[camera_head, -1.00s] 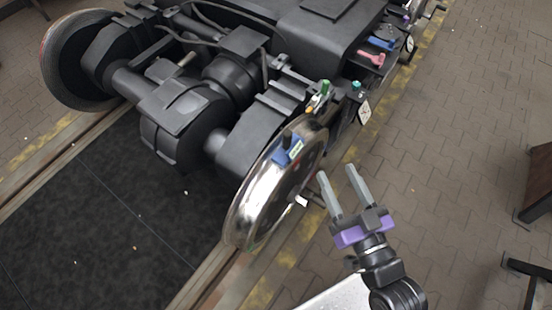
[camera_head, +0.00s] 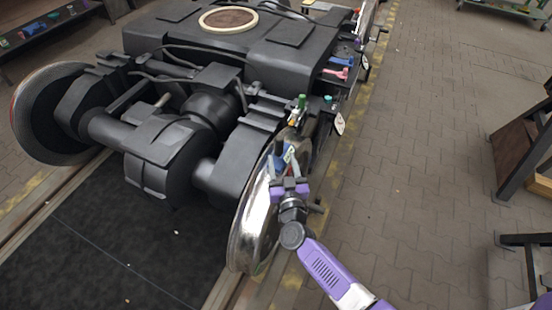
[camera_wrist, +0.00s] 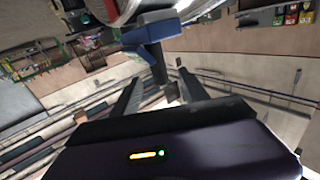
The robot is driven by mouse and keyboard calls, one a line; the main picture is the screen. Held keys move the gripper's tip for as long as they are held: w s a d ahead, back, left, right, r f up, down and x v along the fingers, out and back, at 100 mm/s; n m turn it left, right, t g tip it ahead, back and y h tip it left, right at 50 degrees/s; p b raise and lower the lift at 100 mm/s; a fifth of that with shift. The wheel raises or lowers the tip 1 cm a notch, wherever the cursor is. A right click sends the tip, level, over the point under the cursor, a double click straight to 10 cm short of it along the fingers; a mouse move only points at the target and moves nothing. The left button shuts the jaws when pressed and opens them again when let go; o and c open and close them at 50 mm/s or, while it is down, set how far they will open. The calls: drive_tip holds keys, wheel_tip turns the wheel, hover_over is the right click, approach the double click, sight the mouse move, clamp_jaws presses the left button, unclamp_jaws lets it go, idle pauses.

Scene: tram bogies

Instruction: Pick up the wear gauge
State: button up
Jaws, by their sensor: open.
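The wear gauge (camera_head: 289,153) is a blue block with a pale display, sitting on the rim of the shiny near wheel (camera_head: 254,222). My gripper (camera_head: 286,160) reaches up to it and partly hides it. In the wrist view the gauge (camera_wrist: 152,33) shows as a blue body with a dark grip (camera_wrist: 156,62) pointing toward me. The two fingers of my gripper (camera_wrist: 158,76) are apart, one on each side of the line of that grip. I cannot tell how far the grip reaches between them.
The dark bogie frame (camera_head: 170,150) fills the left and middle. Green-capped (camera_head: 302,101), blue (camera_head: 341,62) and pink (camera_head: 336,73) items sit along its right side, beside a hanging white tag (camera_head: 339,124). Paved floor (camera_head: 430,150) on the right is clear up to a dark bench (camera_head: 515,150).

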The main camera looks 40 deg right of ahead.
sight(280, 148)
drive_tip(key=b+x, duration=0.1)
drive_tip(key=x, duration=0.6)
drive_tip(key=shift+w+d+b, duration=0.1)
drive_tip(key=shift+d+b, duration=0.2)
drive_tip(key=shift+b, duration=0.1)
clamp_jaws()
